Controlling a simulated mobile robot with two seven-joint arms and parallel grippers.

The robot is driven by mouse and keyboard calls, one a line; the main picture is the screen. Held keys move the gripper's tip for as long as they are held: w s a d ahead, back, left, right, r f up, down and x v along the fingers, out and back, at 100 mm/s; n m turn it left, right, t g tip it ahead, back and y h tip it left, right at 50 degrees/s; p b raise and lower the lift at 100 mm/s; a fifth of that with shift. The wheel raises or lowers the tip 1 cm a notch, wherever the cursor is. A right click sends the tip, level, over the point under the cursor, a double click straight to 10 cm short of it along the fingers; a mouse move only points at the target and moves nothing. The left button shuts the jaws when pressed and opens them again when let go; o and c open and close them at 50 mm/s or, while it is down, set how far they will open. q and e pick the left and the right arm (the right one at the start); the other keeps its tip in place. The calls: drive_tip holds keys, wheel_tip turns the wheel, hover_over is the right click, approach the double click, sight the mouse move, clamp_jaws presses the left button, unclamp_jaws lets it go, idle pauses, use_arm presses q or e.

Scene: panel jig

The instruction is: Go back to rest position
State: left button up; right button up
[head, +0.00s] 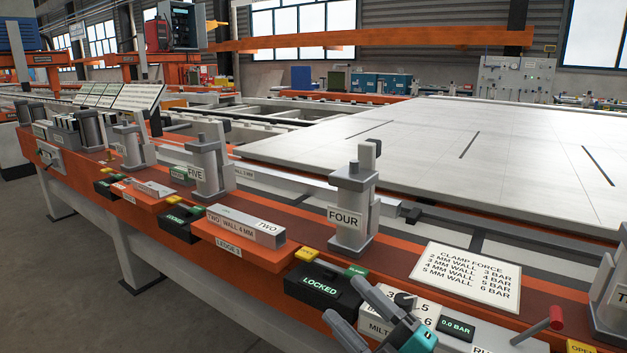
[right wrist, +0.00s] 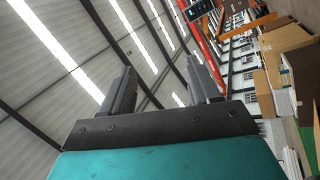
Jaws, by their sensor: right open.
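My right gripper (head: 362,318) shows at the bottom of the head view, in front of the dark box marked LOCKED (head: 322,287) and the pressure dial panel (head: 404,301). Its two grey fingers are apart with nothing between them. In the right wrist view the same gripper (right wrist: 160,92) points up towards the roof, fingers spread and empty. My left gripper is in neither view. The clamp marked FOUR (head: 350,205) stands upright on the orange rail, behind my right gripper and apart from it.
A bar marked TWO (head: 240,226) lies on the ledge (head: 243,250). Clamp FIVE (head: 207,170) stands further left. A clamp force card (head: 465,278) and a red-knobbed lever (head: 545,322) are right of my gripper. A large white panel (head: 480,150) lies behind the rail.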

drive_tip(key=s+d+f+m+h, duration=0.2)
drive_tip(key=d+f+m+h, duration=0.1)
drive_tip(key=f+m+h, duration=0.3)
drive_tip(key=s+d+f+m+h, duration=0.1)
drive_tip(key=d+f+m+h, duration=0.25)
drive_tip(key=f+m, duration=0.35)
drive_tip(key=s+d+f+m+g+h, duration=0.3)
drive_tip(key=s+f+m+g, duration=0.25)
drive_tip(key=s+f, duration=0.6)
use_arm(q)
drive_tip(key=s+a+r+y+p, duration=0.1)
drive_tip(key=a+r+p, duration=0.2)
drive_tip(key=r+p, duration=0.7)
drive_tip(key=p, duration=0.4)
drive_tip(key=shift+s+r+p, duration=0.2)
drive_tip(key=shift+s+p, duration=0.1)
drive_tip(key=shift+p, duration=0.05)
use_arm(e)
wheel_tip(320, 180, up, 10)
drive_tip(key=d+h, duration=0.1)
drive_tip(key=d, duration=0.1)
drive_tip(key=shift+s+d+t, duration=0.2)
drive_tip(key=shift+d+t, duration=0.05)
drive_tip(key=shift+t, duration=0.1)
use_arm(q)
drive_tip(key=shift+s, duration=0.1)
use_arm(e)
drive_tip(key=shift+r+m, duration=0.15)
drive_tip(key=shift+m, duration=0.1)
